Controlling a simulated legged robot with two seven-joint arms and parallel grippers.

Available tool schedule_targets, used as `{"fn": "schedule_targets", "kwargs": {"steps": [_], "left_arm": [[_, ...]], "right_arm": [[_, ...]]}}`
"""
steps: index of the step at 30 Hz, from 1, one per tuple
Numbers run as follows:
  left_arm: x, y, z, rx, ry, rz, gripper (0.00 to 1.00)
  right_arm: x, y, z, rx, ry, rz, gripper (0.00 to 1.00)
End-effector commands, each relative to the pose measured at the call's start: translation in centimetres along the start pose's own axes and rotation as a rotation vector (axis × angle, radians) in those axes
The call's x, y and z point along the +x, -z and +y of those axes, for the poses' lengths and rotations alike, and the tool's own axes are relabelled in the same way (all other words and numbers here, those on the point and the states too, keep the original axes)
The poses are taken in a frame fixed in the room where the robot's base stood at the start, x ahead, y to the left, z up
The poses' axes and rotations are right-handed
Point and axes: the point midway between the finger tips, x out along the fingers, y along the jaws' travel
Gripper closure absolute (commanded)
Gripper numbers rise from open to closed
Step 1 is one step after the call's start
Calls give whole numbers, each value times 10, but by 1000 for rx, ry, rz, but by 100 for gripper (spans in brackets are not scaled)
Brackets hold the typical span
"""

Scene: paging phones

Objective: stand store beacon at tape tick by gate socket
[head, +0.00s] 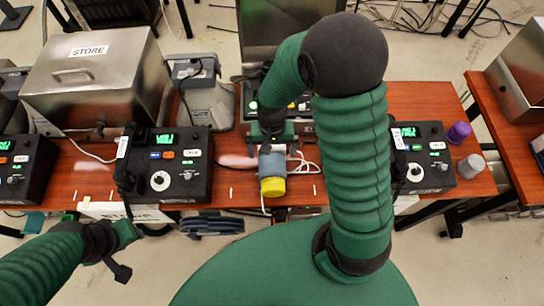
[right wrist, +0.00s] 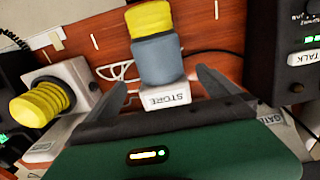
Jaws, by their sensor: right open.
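The store beacon (head: 272,172) has a yellow cap, a blue-grey body and a white base marked STORE. Its yellow end points to the table's front edge, so it looks tipped over; I cannot tell whether it touches the table. It also shows in the right wrist view (right wrist: 159,52). My right gripper (right wrist: 168,90) is open, its fingers either side of the white base with gaps visible. It also shows in the head view (head: 272,142). A GATE label (right wrist: 270,118) is partly hidden; the socket itself is unclear. White tape ticks (head: 314,190) mark the front edge. My left gripper (head: 122,252) is off the front edge.
A second yellow-capped piece on a white block (right wrist: 45,102) is left in the wrist view. Black phone consoles (head: 170,165) (head: 422,158) stand on both sides. A purple cup (head: 459,132) and grey cup (head: 471,166) stand right. A steel STORE box (head: 95,75) is behind left.

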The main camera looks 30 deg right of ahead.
Motion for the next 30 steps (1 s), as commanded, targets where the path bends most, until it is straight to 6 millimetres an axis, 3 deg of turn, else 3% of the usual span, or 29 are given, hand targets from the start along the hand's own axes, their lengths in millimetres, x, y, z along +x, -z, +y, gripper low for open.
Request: {"fn": "schedule_targets", "kwargs": {"steps": [3, 8, 14, 18, 30], "left_arm": [[-4, 1, 0, 0, 0, 0, 64], [-5, 1, 0, 0, 0, 0, 64], [-5, 1, 0, 0, 0, 0, 64], [-5, 1, 0, 0, 0, 0, 64], [-5, 1, 0, 0, 0, 0, 64]], "right_arm": [[-25, 1, -1, 0, 1, 3, 0], [-43, -5, -3, -51, 9, 20, 0], [-75, -52, -14, -454, 60, 189, 0], [-79, -62, -15, -555, 65, 229, 0], [-78, -61, -15, -549, 64, 226, 0]]}}
